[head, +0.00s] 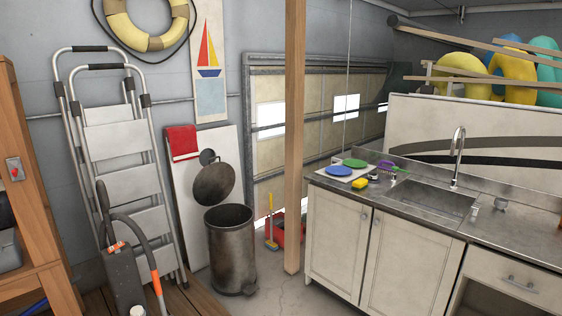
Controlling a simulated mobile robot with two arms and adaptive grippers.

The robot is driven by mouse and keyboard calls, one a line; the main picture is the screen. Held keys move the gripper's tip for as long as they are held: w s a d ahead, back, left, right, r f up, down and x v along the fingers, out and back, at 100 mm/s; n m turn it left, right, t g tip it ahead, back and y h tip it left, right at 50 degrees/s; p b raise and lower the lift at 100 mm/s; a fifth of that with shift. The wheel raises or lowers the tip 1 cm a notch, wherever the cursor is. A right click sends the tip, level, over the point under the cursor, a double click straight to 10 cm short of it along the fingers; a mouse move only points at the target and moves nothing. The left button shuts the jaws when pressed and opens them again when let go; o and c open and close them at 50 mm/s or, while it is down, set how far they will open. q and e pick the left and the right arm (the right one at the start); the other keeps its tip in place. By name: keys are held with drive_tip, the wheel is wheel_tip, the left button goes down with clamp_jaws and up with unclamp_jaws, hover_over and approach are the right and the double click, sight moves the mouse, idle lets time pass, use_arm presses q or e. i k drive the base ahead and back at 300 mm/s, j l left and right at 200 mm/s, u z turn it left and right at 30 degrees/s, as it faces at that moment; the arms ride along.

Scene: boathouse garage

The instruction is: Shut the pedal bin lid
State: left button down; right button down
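The pedal bin (229,254) is a dark, scuffed metal cylinder standing on the floor between the ladders and the wooden post. Its round lid (214,184) is raised and tilted back above the rim, so the bin is open. A pedal shows low at the front right of the bin, near the floor. Neither of my grippers is in view.
A wooden post (294,140) stands just right of the bin. Folded stepladders (122,160) and a vacuum-like device (125,275) with a hose stand left. A sink counter (385,235) fills the right. Bare concrete floor (290,302) lies in front of the post.

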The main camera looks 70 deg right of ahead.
sight(212, 186)
drive_tip(key=z, duration=1.95)
drive_tip(key=i+l+z, duration=0.15)
drive_tip(key=i+z, duration=0.15)
drive_tip(key=i, duration=0.4)
drive_tip(key=i+z, duration=0.3)
drive_tip(key=i, duration=0.4)
drive_tip(key=i+l, duration=0.1)
drive_tip(key=i, duration=0.5)
drive_tip(key=i+l, duration=0.1)
drive_tip(key=i, duration=0.55)
